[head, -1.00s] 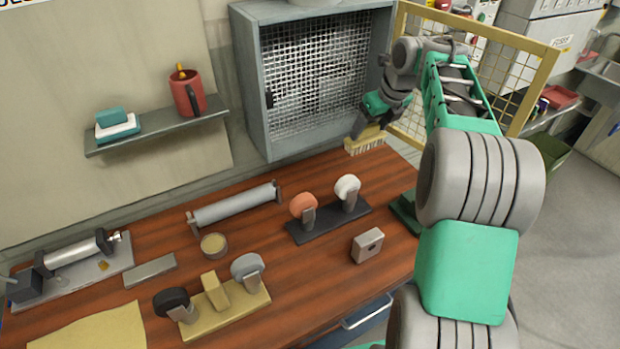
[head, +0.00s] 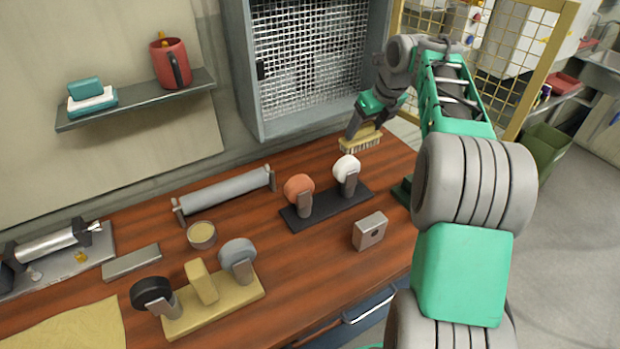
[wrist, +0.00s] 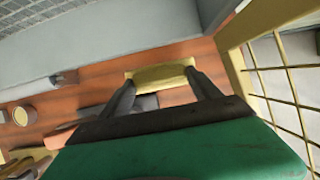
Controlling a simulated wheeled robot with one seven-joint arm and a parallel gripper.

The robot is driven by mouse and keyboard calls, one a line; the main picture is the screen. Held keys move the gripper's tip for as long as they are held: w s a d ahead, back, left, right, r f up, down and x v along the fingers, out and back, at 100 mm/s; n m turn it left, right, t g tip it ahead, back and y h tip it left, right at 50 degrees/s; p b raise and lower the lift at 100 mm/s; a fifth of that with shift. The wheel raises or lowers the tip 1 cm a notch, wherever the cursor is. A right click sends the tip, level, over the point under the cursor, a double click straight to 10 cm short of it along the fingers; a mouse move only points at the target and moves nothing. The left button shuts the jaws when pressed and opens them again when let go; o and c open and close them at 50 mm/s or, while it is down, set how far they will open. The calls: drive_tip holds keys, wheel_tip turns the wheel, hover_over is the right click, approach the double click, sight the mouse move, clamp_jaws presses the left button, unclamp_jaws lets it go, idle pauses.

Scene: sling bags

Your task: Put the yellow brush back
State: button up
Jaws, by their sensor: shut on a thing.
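The yellow brush (head: 361,144) has a pale wooden back and short bristles that point down. My gripper (head: 358,128) is shut on it, above the table's far right corner, just in front of the cabinet's lower right edge. I cannot tell whether the bristles touch the table. In the wrist view, the brush's yellow back (wrist: 160,76) lies between the two fingers of my gripper (wrist: 162,84).
A mesh-fronted cabinet (head: 262,112) stands behind the table (head: 300,262). A dark stand (head: 327,207) bears orange and white round-headed items; a yellow stand (head: 225,305) bears several pieces. A wall shelf (head: 135,105) holds a red mug (head: 172,66). A yellow mesh panel (head: 535,55) stands at right.

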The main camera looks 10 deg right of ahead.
drive_tip(key=a+f, duration=0.2)
drive_tip(key=a, duration=0.2)
drive_tip(key=a+f+b, duration=0.1)
drive_tip(key=a+f, duration=0.2)
drive_tip(key=a, duration=0.2)
drive_tip(key=w+a+f, duration=0.1)
drive_tip(key=a+f, duration=0.1)
drive_tip(key=a, duration=0.2)
drive_tip(key=shift+a+f+b, duration=0.2)
drive_tip(key=shift+a+b, duration=0.05)
drive_tip(key=shift+b, duration=0.15)
drive_tip(key=shift+a+f, duration=0.25)
drive_tip(key=o, duration=1.3)
drive_tip(key=shift+d, duration=0.1)
drive_tip(key=p+v, duration=0.3)
drive_tip(key=v, duration=0.9)
